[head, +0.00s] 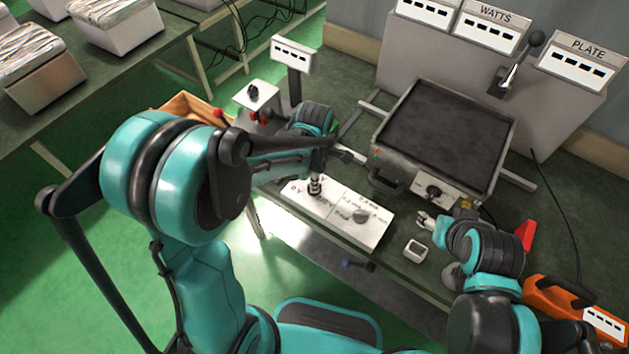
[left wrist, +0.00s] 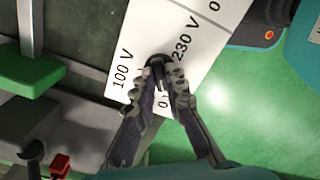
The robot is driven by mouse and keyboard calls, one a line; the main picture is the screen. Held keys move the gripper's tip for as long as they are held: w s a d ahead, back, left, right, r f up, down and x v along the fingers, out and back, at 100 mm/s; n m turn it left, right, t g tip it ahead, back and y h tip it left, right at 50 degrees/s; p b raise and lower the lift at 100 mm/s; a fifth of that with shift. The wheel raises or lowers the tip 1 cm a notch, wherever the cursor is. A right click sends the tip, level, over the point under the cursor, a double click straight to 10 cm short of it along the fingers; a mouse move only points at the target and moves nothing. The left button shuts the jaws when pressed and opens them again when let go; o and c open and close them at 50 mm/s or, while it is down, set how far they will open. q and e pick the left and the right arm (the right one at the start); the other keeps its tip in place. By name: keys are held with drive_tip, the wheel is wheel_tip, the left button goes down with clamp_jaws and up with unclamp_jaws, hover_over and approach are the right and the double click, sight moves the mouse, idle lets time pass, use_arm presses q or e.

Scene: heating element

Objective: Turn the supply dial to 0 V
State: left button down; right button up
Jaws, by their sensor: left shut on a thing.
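The supply dial (left wrist: 157,61) is a dark knob on a white panel (head: 284,192) near the table's front edge. In the left wrist view, 100 V is printed on one side of it, 230 V on the other, and a 0 shows between my fingers. My left gripper (head: 315,186) reaches down onto the dial; its fingertips (left wrist: 160,76) are shut around it. They hide most of the knob, so I cannot tell which mark it points to. My right gripper (head: 426,220) is right of the panel, away from the dial; its jaw state is unclear.
Behind is a dark hot plate (head: 445,135) with a front knob (head: 433,192). A small white square block (head: 415,250) and an orange device (head: 560,299) lie to the right. A small display (head: 292,54) stands behind.

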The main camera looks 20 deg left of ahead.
use_arm(q)
drive_tip(key=c, duration=1.6)
unclamp_jaws()
drive_tip(key=shift+o, duration=0.2)
wheel_tip(320, 180, up, 12)
drive_tip(key=s+a+m+t, duration=0.2)
drive_tip(key=s+m, duration=0.3)
drive_tip(key=m, duration=0.5)
drive_tip(key=s+a+m+t, duration=0.3)
drive_tip(key=s+m+t, duration=0.2)
drive_tip(key=m, duration=0.6)
drive_tip(key=shift+s+r, duration=0.4)
